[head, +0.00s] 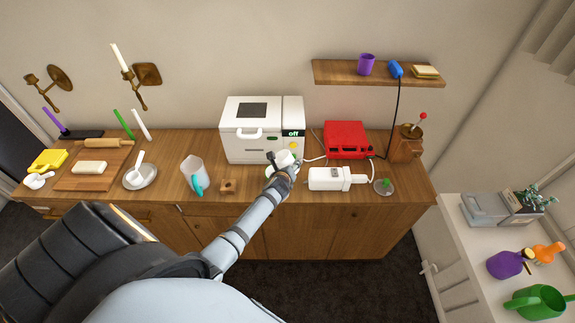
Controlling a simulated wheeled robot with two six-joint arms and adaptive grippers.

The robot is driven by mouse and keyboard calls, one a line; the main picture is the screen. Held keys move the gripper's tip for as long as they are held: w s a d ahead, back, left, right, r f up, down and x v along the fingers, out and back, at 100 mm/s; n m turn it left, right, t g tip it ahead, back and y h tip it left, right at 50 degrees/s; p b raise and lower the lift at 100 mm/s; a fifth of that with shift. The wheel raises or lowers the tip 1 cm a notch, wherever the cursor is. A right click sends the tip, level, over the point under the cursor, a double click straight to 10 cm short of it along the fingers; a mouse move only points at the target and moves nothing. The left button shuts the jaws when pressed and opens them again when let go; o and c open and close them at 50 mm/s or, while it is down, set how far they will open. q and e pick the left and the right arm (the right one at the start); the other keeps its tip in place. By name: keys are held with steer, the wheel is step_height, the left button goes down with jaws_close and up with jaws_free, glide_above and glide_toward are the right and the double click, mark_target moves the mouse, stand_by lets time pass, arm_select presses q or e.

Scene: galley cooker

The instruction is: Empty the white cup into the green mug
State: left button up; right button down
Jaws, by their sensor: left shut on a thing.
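My left gripper (281,168) is at the front of the wooden counter, before the white cooker. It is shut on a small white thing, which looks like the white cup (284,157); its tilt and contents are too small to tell. A pale, greenish rim shows just under the gripper, mostly hidden by it; I cannot tell whether it is the green mug. A pale jug with a teal handle (192,170) stands to the left, apart from the gripper. My right gripper is not in view.
The white cooker (250,146) stands behind the gripper. A white bottle-like appliance (325,178) lies to the right, with a red box (345,138) behind it. A shelf (340,73) hangs above.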

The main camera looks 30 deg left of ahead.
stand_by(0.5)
arm_select(q)
steer(key=shift+r, duration=0.1)
steer(key=shift+w+d+r+n+h+p, duration=0.15)
steer(key=shift+n+h+p, duration=0.25)
steer(key=shift+p, duration=0.55)
steer(key=shift+n+h+p, duration=0.3)
steer(key=shift+p, duration=0.05)
steer(key=shift+t, duration=0.3)
steer(key=shift+d+n+h, duration=0.1)
steer(key=shift+n+h, duration=0.2)
steer(key=shift+f+n+h, duration=0.2)
steer(key=shift+n+h, duration=0.1)
